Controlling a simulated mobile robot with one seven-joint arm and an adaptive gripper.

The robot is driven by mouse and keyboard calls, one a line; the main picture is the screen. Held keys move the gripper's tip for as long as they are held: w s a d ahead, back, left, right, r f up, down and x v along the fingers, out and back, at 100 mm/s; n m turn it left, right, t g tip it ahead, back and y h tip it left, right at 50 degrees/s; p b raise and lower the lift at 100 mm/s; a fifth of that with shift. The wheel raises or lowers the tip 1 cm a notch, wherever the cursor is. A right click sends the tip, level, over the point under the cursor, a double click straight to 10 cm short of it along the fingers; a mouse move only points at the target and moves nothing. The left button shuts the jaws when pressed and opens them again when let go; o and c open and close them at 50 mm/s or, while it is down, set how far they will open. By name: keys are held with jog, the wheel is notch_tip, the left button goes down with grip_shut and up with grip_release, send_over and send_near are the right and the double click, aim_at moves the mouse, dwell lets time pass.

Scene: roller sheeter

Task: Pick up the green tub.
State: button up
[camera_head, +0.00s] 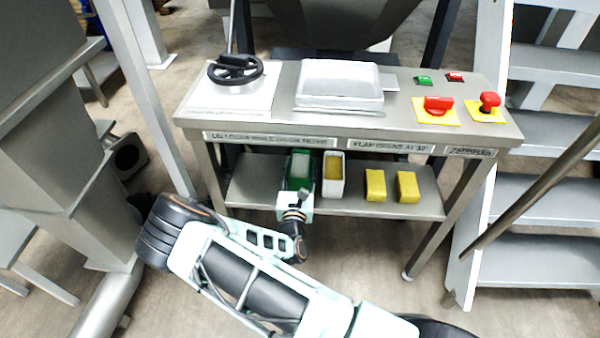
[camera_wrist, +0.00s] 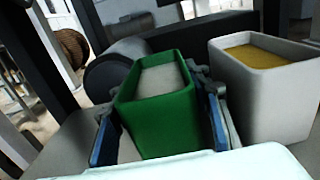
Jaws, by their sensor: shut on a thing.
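The green tub (camera_wrist: 166,122) is a tapered open box with a pale grey fill inside. It sits between the blue-padded fingers of my gripper (camera_wrist: 160,135) in the wrist view, one finger at each side. In the head view the green tub (camera_head: 300,166) is over the lower shelf, at the left of the row, partly hidden by my gripper (camera_head: 298,188). My gripper is shut on the tub. I cannot tell whether the tub's base touches the shelf.
A white tub (camera_wrist: 272,98) with yellow fill stands close to the right. Two yellow blocks (camera_head: 375,186) (camera_head: 407,187) lie further right on the lower shelf (camera_head: 262,172). The tabletop (camera_head: 400,110) overhangs the shelf, carrying a handwheel (camera_head: 235,70) and red switches (camera_head: 438,104).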

jog(key=shift+r, duration=0.1)
jog(key=shift+r+p, duration=0.3)
jog(key=shift+r, duration=0.25)
notch_tip(320, 180, up, 2)
jog(key=shift+r+p, duration=0.25)
jog(key=shift+p, duration=0.3)
jog(key=s+d+r+p, duration=0.2)
jog(key=s+r+p, duration=0.3)
jog(key=s+r, duration=0.4)
jog(key=s, duration=0.5)
jog(key=shift+r+p, duration=0.15)
jog(key=shift+p, duration=0.15)
